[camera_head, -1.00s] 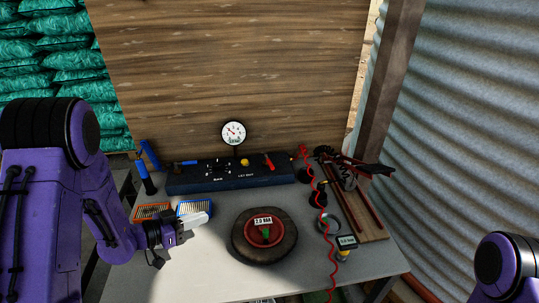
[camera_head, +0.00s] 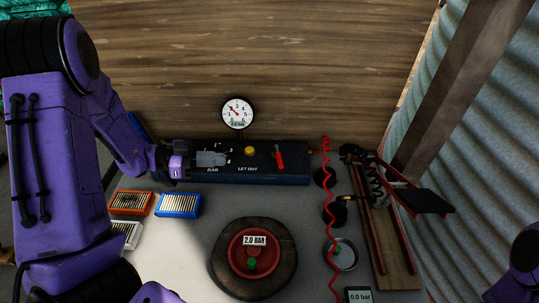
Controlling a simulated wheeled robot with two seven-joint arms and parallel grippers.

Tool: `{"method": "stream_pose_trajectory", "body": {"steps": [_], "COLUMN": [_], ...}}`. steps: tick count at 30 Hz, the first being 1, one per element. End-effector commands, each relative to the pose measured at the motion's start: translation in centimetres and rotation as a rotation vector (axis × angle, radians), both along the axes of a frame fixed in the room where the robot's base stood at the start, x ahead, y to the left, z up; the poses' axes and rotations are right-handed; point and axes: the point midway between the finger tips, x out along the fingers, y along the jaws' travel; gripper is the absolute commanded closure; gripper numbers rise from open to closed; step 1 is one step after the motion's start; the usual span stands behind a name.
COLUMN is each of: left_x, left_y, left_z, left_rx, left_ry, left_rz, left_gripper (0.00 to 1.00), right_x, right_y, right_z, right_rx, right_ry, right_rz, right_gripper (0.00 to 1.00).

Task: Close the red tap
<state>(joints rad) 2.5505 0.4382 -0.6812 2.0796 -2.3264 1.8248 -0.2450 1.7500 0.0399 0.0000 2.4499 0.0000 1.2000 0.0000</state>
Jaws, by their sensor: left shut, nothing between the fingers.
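The red tap (camera_head: 279,157) is a small red lever on the right part of the dark panel box (camera_head: 300,178) at the back of the table. Its lever stands nearly upright in the picture, leaning slightly. My left gripper (camera_head: 217,159) is shut and empty, in front of the left half of the panel and left of the red tap, apart from it. It hides part of the panel there. My right gripper is out of view; only a purple part of my right arm shows at the right edge.
A yellow button (camera_head: 249,151) lies between gripper and red tap. A dial gauge (camera_head: 237,112) stands above the panel. A red coiled hose (camera_head: 327,190) hangs right of it. A round wheel (camera_head: 220,268) marked 2.0 BAR and orange (camera_head: 131,203) and blue (camera_head: 178,206) boxes lie in front.

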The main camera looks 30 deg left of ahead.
Motion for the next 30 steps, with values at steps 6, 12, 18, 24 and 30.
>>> {"method": "stream_pose_trajectory", "body": {"steps": [6, 12, 18, 24, 30], "left_x": [2.2, 4.7, 6.8, 7.7, 7.8], "left_y": [-3.2, -6.6, -9.4, -10.6, -10.7], "left_z": [-0.7, -1.5, -2.2, -2.6, -2.7], "left_rx": [0.001, 0.001, 0.0, 0.001, 0.0], "left_ry": [0.003, 0.004, 0.003, 0.002, 0.002], "left_rz": [-0.005, -0.004, 0.0, 0.002, 0.003], "left_gripper": [1.0, 1.0, 1.0, 1.0, 1.0], "right_x": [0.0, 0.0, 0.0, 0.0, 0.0], "right_y": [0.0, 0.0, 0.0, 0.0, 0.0], "right_z": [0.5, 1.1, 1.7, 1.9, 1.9], "right_rx": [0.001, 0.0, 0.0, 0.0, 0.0], "right_ry": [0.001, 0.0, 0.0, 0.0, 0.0], "right_rz": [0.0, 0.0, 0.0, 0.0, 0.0], "right_gripper": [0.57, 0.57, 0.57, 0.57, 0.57]}}
